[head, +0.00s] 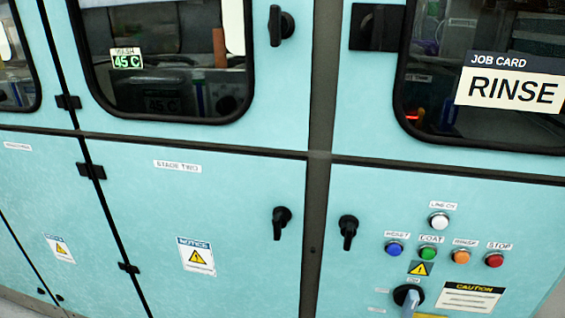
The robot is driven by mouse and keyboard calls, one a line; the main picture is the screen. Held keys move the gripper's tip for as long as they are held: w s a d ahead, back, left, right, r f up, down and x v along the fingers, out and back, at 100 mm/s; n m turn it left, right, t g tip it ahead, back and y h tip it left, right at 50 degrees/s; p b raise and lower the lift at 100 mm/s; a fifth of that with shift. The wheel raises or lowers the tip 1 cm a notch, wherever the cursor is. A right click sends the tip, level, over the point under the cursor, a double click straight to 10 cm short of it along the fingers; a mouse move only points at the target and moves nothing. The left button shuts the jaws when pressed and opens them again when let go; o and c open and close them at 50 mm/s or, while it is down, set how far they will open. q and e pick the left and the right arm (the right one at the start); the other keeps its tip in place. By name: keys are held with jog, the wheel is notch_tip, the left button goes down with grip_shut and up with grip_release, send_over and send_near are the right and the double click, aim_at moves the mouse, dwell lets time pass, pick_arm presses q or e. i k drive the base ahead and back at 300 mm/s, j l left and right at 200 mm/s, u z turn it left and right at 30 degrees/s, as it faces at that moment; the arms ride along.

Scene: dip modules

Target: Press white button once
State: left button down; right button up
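The white button (439,221) sits on the lower right cabinet door, under a small label that seems to read LINE-ON. It stands alone above a row of coloured buttons. The row holds a blue button (394,249), a green button (428,254), an orange button (460,256) and a red button (494,260) labelled STOP. Nothing covers the white button. Neither of my grippers shows in the head view.
Black door handles (348,231) (281,221) stick out from the lower doors. A JOB CARD sign reading RINSE (509,83) is on the upper right window. The front around the white button is clear.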

aim_at(439, 222)
jog(key=z, duration=1.15)
